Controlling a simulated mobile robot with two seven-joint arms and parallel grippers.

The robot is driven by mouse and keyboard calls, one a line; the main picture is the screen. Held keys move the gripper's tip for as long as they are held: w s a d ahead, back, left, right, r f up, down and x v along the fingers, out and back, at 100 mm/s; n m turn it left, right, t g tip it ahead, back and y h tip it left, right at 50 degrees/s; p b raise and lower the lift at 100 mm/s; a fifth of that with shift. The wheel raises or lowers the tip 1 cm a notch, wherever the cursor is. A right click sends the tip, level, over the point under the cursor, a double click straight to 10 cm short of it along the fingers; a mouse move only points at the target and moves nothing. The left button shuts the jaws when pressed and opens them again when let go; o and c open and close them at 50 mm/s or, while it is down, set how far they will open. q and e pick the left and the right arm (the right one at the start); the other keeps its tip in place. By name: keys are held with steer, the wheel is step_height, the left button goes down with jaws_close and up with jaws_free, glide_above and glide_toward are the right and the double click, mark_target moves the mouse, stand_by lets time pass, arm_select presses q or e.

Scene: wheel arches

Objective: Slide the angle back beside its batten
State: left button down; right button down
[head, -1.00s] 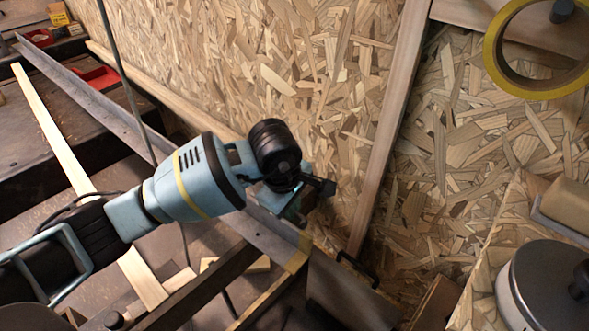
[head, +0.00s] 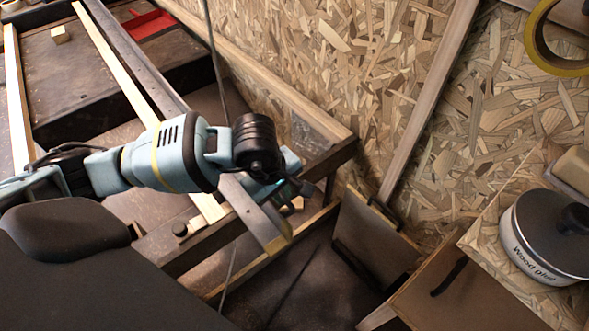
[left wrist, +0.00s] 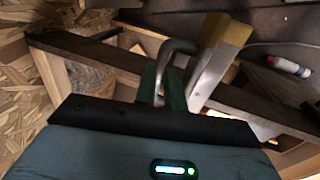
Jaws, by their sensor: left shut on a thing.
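The angle (head: 140,62) is a long grey metal strip with a yellow near end, running from the top left to my left gripper (head: 290,187). My left gripper is shut on it near that end, its fingertips partly hidden in the head view. The left wrist view shows my fingers (left wrist: 172,82) at the angle (left wrist: 208,75) and its yellow tip. A pale wooden batten (head: 122,68) lies just left of the angle, nearly parallel, with a narrow gap. Another batten (head: 268,88) runs along the chipboard wall to the right. My right gripper is not in view.
A dark frame rail (head: 205,238) crosses under the angle's near end. A wood glue pot (head: 545,240) stands on a ledge at the right, below a yellow tape roll (head: 545,45). A red tray (head: 148,24) lies at the back left.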

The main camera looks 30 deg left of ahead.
arm_select(q)
steer(key=shift+s+a+f, duration=0.25)
steer(key=shift+s+f, duration=0.15)
steer(key=shift+f, duration=0.1)
steer(key=c, duration=1.7)
jaws_free()
steer(key=shift+w+f, duration=0.1)
steer(key=shift+c, duration=0.2)
steer(key=shift+w, duration=0.1)
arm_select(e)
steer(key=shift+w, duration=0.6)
arm_select(q)
steer(key=shift+d+r, duration=0.15)
steer(key=shift+r, duration=0.15)
